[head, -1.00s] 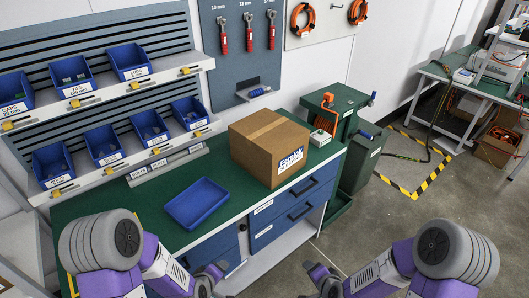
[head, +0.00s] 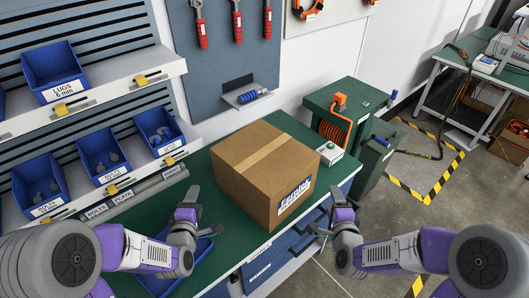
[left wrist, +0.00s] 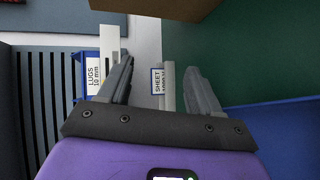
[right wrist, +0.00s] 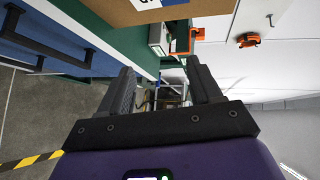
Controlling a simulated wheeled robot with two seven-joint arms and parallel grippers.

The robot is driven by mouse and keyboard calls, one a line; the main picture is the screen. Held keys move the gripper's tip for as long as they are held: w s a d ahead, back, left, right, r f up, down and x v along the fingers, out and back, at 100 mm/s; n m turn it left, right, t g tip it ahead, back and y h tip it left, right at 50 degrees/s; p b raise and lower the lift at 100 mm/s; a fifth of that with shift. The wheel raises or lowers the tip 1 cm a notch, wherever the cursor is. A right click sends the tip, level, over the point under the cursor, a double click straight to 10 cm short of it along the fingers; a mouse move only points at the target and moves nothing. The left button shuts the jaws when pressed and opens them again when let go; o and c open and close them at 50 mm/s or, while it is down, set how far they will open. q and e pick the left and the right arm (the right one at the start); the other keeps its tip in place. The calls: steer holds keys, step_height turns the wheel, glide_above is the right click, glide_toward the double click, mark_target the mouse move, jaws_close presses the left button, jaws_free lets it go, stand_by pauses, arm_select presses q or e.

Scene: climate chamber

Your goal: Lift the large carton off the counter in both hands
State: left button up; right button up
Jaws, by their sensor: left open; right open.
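The large brown carton (head: 262,170) stands upright on the green counter (head: 205,172), closed with a tape strip and bearing a white label on its front. Its lower edge shows at the top of the left wrist view (left wrist: 165,6) and of the right wrist view (right wrist: 130,10). My left gripper (head: 192,205) is open and empty, left of the carton and apart from it, above the counter. My right gripper (head: 318,222) is open and empty, to the right of the carton's front corner and apart from it, out past the counter's front edge.
A blue tray (head: 158,284) lies on the counter under my left arm. Shelves with blue bins (head: 55,70) stand at the left. A green cart (head: 345,105) with an orange coil and a small box (head: 331,153) stand behind the carton's right side.

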arm_select(q)
steer(key=x, duration=1.3)
steer(key=shift+w+r, duration=0.15)
steer(key=shift+r, duration=0.15)
arm_select(e)
steer(key=x, duration=1.3)
steer(key=shift+w+r, duration=0.15)
steer(key=shift+r, duration=0.1)
arm_select(q)
steer(key=shift+w+d, duration=0.15)
steer(key=shift+d, duration=0.2)
arm_select(e)
steer(key=shift+w+a, duration=0.15)
steer(key=shift+a, duration=0.15)
arm_select(q)
steer(key=shift+d, duration=0.4)
arm_select(e)
steer(key=shift+a, duration=0.4)
